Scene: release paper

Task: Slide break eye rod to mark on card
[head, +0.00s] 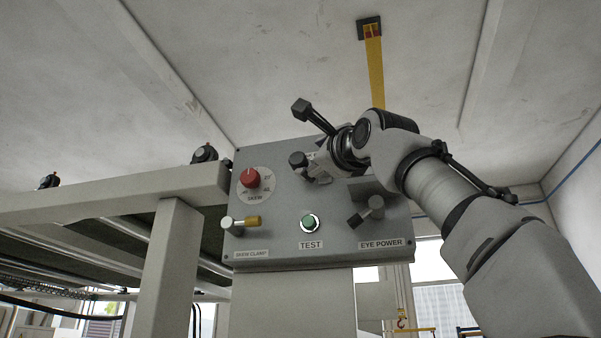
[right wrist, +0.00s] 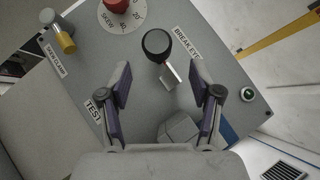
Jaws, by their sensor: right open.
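In the right wrist view, the break eye rod (right wrist: 170,76) is a short grey stem with a round black knob (right wrist: 156,42) beside the BREAK EYE label (right wrist: 187,43). The knob also shows in the head view (head: 298,159), on the grey control panel (head: 272,230). My right gripper (right wrist: 161,82) is open, with one finger on each side of the stem and gaps on both sides. In the head view its fingers are largely hidden by the wrist (head: 335,160). I cannot make out a card or its mark. My left gripper is not in view.
The panel also carries a red SKEW knob (head: 250,177), a yellow-tipped clamp lever (head: 247,221), a green TEST button (head: 309,222) and an EYE POWER lever (head: 374,207). A beige frame (head: 150,190) stands to the left.

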